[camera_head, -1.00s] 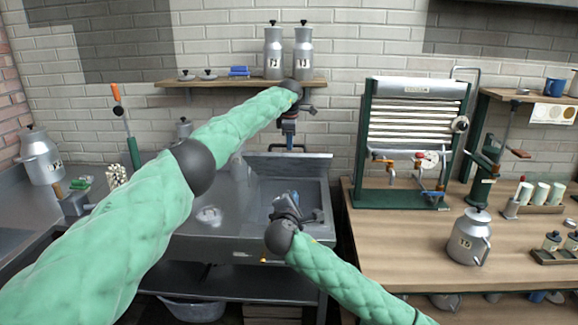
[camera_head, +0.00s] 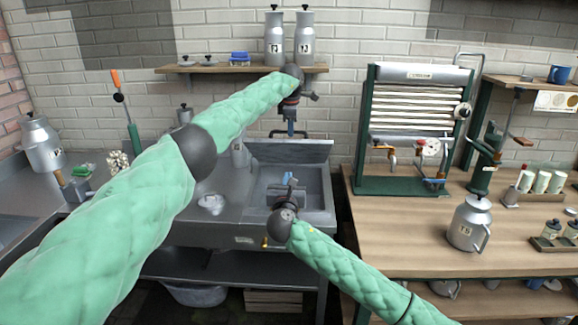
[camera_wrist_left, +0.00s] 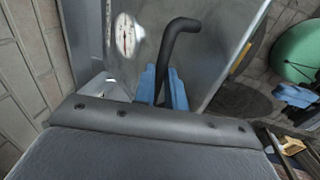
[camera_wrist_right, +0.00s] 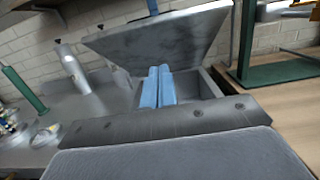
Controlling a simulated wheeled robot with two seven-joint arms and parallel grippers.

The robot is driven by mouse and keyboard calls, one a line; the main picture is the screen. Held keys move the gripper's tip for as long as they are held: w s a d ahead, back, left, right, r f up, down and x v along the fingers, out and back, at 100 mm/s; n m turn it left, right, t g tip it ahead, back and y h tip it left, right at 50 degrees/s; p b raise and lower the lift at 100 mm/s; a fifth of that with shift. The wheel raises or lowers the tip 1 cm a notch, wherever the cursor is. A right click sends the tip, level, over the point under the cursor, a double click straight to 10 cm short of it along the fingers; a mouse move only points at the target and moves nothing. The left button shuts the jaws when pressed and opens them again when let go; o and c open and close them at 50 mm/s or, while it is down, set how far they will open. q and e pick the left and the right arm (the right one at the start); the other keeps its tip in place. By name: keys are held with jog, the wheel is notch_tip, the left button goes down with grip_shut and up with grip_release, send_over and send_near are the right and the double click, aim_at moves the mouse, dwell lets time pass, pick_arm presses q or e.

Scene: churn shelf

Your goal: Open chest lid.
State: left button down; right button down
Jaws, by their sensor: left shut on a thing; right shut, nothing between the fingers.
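The grey metal chest (camera_head: 322,218) stands left of the wooden bench. Its lid (camera_head: 315,152) is raised and leans back at the rear, so the inside shows; it also shows in the right wrist view (camera_wrist_right: 160,45). My left gripper (camera_head: 291,127) is above the lid's top edge. In the left wrist view its blue fingers (camera_wrist_left: 162,88) are shut on a black bent handle (camera_wrist_left: 178,32), beside a grey panel with a round dial. My right gripper (camera_head: 289,180) is shut and empty over the chest's opening; its fingertips (camera_wrist_right: 157,88) are together, in front of the lid.
A wall shelf (camera_head: 190,69) with two metal cans is above the lid. A green-framed rack (camera_head: 413,185) and a metal jug (camera_head: 469,224) stand on the wooden bench (camera_head: 410,225) at right. The counter left of the chest holds a small white item (camera_head: 212,203).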

pick_arm(q)
jog(key=shift+a+f, duration=0.1)
jog(key=shift+f, duration=0.25)
pick_arm(e)
jog(key=w+r, duration=0.1)
jog(key=w, duration=0.2)
jog(key=w+r, duration=0.1)
jog(key=w, duration=0.3)
jog(key=w+r, duration=0.1)
jog(key=w, duration=0.3)
jog(key=shift+r, duration=0.15)
jog(key=shift+w+r, duration=0.3)
jog(key=shift+r, duration=0.15)
